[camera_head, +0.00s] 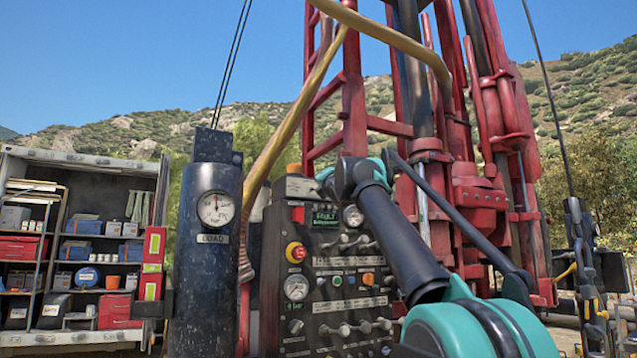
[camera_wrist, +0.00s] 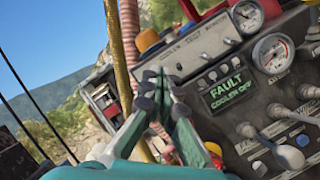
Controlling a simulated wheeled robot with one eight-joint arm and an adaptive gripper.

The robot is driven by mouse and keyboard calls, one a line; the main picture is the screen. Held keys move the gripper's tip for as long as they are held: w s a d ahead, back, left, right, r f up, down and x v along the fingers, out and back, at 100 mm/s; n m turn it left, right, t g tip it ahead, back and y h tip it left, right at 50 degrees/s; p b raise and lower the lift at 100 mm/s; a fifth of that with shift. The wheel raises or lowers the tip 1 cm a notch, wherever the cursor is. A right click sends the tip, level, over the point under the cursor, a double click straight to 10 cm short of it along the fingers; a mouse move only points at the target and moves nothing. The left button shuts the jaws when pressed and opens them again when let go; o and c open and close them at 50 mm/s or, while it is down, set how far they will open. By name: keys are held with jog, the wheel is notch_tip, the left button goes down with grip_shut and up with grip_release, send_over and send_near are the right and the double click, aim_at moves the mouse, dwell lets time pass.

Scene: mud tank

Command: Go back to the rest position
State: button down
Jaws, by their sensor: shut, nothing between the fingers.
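My gripper (camera_wrist: 157,78) is shut and empty in the wrist view, its two dark green fingers meeting at the tips. It points past the left edge of the control panel (camera_wrist: 245,110). In the head view, my arm rises from the bottom right and bends back at the panel's top, with a teal wrist part beside the display; the fingers cannot be made out there. No contact between gripper and panel is visible.
A dark cylinder with a load gauge (camera_head: 215,208) stands left of the panel. A yellow hose (camera_head: 283,140) runs between them. A red drill mast (camera_head: 480,190) rises behind. An open storage container (camera_head: 80,160) with shelves is at the far left. Knobs and levers project from the panel.

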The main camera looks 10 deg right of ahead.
jog(key=w+d+f+m+g+h, duration=0.2)
jog(key=f+m, duration=0.2)
jog(key=f, duration=0.8)
jog(key=w+d+f+m+g+h, duration=0.15)
jog(key=f+m, duration=0.35)
jog(key=f, duration=0.7)
jog(key=s+d+f+m+g, duration=0.1)
jog(key=s+f+m+g, duration=0.15)
jog(key=f, duration=0.85)
jog(key=s+d+f+m+g, duration=0.15)
jog(key=f+m, duration=0.25)
jog(key=f, duration=0.7)
jog(key=s+f+m+g, duration=0.2)
jog(key=s+f, duration=0.3)
jog(key=f, duration=0.3)
jog(key=s+a+f+m+g, duration=0.1)
jog(key=s+f+m+g, duration=0.15)
jog(key=s+f, duration=0.45)
jog(key=s+f+m+g, duration=0.1)
jog(key=s+f+m, duration=0.15)
jog(key=f, duration=0.75)
jog(key=s+a+f+m+g, duration=0.1)
jog(key=s+f+m+g, duration=0.3)
jog(key=s+f, duration=1.3)
jog(key=s+m, duration=0.1)
jog(key=s, duration=0.2)
jog(key=shift+s+a, duration=0.3)
jog(key=shift+s, duration=0.05)
